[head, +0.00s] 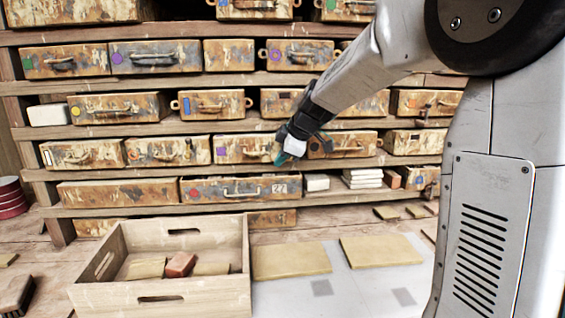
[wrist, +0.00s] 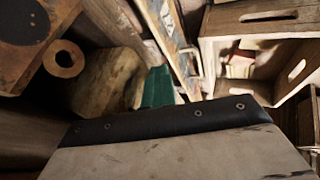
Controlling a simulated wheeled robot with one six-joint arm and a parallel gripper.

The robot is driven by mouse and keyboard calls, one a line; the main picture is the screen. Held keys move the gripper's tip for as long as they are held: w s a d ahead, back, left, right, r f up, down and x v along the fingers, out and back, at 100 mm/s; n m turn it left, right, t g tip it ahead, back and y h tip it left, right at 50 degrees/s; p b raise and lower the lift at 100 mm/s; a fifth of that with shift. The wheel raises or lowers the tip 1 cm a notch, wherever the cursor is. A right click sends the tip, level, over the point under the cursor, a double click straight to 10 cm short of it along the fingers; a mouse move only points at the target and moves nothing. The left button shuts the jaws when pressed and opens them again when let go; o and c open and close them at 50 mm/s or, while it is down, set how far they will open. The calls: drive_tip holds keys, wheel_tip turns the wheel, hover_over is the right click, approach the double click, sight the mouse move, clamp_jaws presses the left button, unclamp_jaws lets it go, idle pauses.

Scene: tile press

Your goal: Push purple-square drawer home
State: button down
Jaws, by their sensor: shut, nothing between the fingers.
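The drawer with the purple square (head: 240,149) is in the fourth row of the rack in the head view. It has a worn, paint-flecked front and a metal handle. My gripper (head: 280,157) has teal fingertips and is at the right end of this drawer's front, covering part of it. The gripper is shut and empty. I cannot tell whether the fingertips touch the drawer or how far it stands out. The teal fingers show in the wrist view (wrist: 158,88), beside worn wooden surfaces; the purple square cannot be made out there.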

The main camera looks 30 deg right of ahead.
drive_tip(key=shift+w+d+r, duration=0.1)
drive_tip(key=shift+w+r, duration=0.1)
drive_tip(key=shift+r, duration=0.15)
